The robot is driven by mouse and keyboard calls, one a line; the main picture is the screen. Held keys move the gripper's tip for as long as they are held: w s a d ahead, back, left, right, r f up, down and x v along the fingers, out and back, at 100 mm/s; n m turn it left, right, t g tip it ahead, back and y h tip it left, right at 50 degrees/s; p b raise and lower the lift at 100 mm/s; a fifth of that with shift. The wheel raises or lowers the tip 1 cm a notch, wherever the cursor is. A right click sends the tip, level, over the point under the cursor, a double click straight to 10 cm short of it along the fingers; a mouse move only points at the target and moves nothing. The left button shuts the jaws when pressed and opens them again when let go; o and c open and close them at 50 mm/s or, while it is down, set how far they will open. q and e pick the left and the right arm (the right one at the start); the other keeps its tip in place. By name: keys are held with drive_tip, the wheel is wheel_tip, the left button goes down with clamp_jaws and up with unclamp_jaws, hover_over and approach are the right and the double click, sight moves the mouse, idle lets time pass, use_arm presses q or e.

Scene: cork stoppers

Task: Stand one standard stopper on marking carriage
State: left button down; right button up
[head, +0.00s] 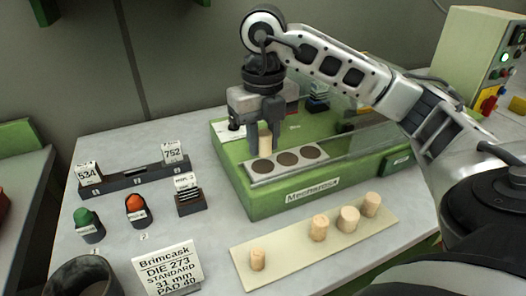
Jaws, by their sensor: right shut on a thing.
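My right gripper (266,122) is shut on a cork stopper (265,144). The stopper hangs upright at the left rear end of the marking carriage (314,164), a pale plate with several dark round spots on the green machine. I cannot tell whether its lower end touches the carriage. Several more stoppers stand on a cream mat in front: a small one (257,260) at the left, then one (319,228), a wider one (348,219) and another (371,204) grouped at the right. My left gripper is not in view.
The green machine (290,204) fills the table's middle. The cream mat (285,262) lies before it. Green (86,218) and orange (135,204) topped stamps and a dark rack (133,180) stand left.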

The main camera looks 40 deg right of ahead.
sight(263, 153)
wheel_tip(263, 153, down, 3)
drive_tip(key=shift+f, duration=0.15)
drive_tip(key=shift+f+b, duration=0.2)
drive_tip(key=shift+b, duration=0.1)
drive_tip(key=o, duration=0.9)
drive_tip(key=shift+r, duration=0.1)
